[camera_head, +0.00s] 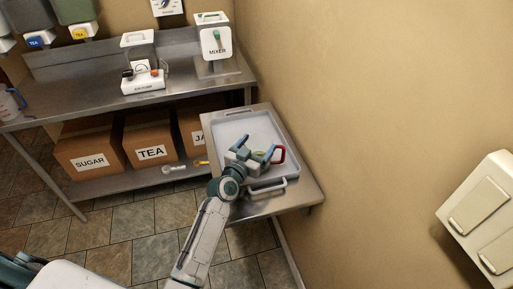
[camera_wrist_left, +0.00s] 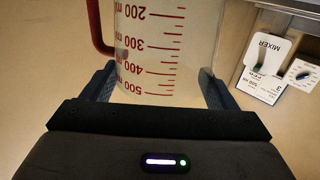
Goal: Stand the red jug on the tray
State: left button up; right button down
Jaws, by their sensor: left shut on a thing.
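The red jug is a clear measuring jug with red markings and a red handle (camera_head: 279,154). Its body (camera_wrist_left: 160,45) fills the top middle of the left wrist view, with the handle at the left. My left gripper (camera_head: 263,158) is shut on the jug, one finger on each side of its body. The pale grey tray (camera_head: 231,130) lies on a small metal table. In the head view the gripper and jug are over the tray. My gripper hides most of the jug there, and I cannot tell whether its base touches the tray. My right gripper is not in view.
A long metal bench (camera_head: 75,90) at the left holds a white mixer (camera_head: 215,45), a small white pump unit (camera_head: 143,82) and another jug (camera_head: 10,103). Labelled cardboard boxes (camera_head: 150,138) stand below. A wall is close right of the tray's table. A white tray handle (camera_head: 268,187) faces me.

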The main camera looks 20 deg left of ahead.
pick_arm(q)
jog(key=shift+f, duration=0.6)
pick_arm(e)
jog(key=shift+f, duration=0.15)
pick_arm(q)
jog(key=shift+f, duration=0.15)
jog(key=o, duration=1.1)
jog(key=shift+c, duration=0.2)
jog(key=shift+o, duration=0.9)
jog(key=shift+r, duration=0.2)
jog(key=s+a+b, duration=0.2)
jog(key=s, duration=0.9)
jog(key=shift+s+a, duration=0.2)
jog(key=shift+s, duration=0.15)
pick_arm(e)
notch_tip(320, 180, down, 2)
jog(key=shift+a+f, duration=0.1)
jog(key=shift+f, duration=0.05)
